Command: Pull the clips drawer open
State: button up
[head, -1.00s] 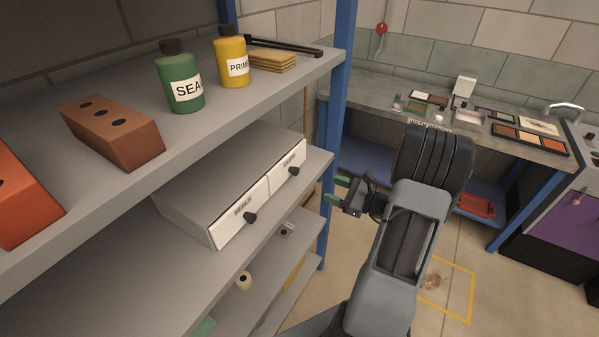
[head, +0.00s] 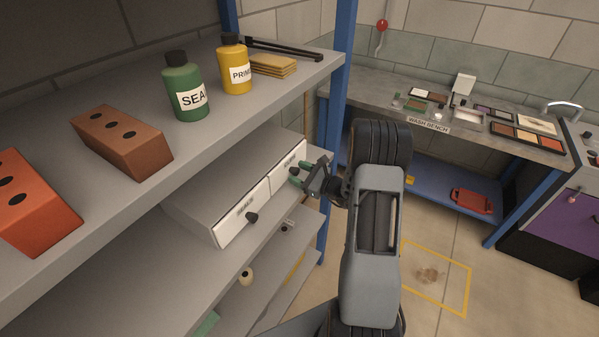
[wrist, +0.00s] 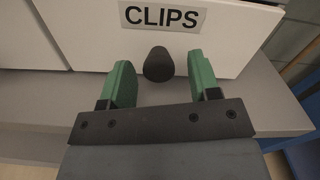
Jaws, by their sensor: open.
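The clips drawer has a white front (wrist: 225,45) with a CLIPS label, seen close up in the wrist view. Its round black knob (wrist: 159,64) sits between the green fingertips of my gripper (wrist: 160,80), with a gap on both sides. My gripper is open and not touching the knob as far as I can see. In the head view the gripper (head: 301,175) is at the right drawer front (head: 286,170) of the shelf unit, and the fingers partly cover it. The drawer looks flush with its neighbour, so shut.
The seals drawer (head: 233,222) with its own black knob is just left. The upper shelf (head: 190,150) overhangs, carrying bricks and a green (head: 187,92) and a yellow bottle (head: 235,68). A blue post (head: 335,115) stands close by on the right.

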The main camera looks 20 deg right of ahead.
jog(key=shift+a, duration=0.1)
grip_shut()
dwell(0.6)
